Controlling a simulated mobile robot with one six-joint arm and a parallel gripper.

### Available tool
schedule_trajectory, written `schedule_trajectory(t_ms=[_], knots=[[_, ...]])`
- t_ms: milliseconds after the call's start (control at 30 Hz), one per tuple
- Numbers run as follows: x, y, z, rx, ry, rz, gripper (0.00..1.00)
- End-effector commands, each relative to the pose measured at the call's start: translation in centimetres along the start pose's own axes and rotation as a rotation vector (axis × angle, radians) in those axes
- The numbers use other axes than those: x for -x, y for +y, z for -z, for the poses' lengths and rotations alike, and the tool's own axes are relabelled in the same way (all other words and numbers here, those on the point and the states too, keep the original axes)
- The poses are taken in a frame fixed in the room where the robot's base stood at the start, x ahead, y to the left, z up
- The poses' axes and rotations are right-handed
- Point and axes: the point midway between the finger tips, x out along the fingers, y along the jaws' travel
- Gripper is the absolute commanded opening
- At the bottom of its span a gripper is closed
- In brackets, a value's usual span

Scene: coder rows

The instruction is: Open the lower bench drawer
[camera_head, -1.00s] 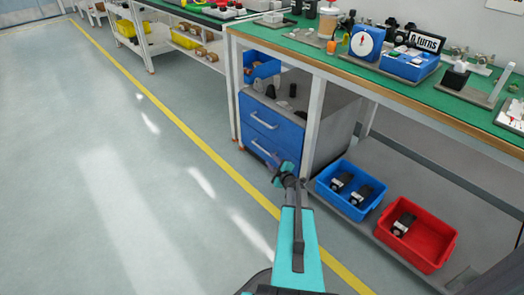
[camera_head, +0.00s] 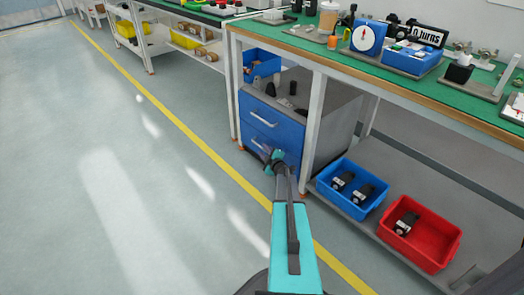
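The bench drawer unit has two blue drawer fronts under the green-topped bench. The upper drawer (camera_head: 272,122) is shut and has a pale handle. The lower drawer (camera_head: 290,158) looks shut, and its handle (camera_head: 263,146) shows only in part. My gripper (camera_head: 268,152) is at the lower drawer's front, close to its handle. My wrist and arm cover part of the lower front. The fingers are too small to tell whether they are open or shut, or whether they touch the handle.
A white bench leg (camera_head: 312,130) stands just right of the drawer fronts. A blue bin (camera_head: 350,205) and a red bin (camera_head: 425,262) with dark parts sit on the low shelf at right. The floor (camera_head: 130,200) left of the yellow line is clear.

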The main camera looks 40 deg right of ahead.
Motion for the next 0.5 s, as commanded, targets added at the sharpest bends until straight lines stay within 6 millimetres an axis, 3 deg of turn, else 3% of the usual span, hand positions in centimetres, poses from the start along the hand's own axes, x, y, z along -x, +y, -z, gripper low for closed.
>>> schedule_trajectory(t_ms=[200,500], knots=[[-2.4,0.0,-0.2,0.0,0.0,-0.001,0.29],[-3.5,0.0,0.0,-0.001,0.0,-0.001,0.29]])
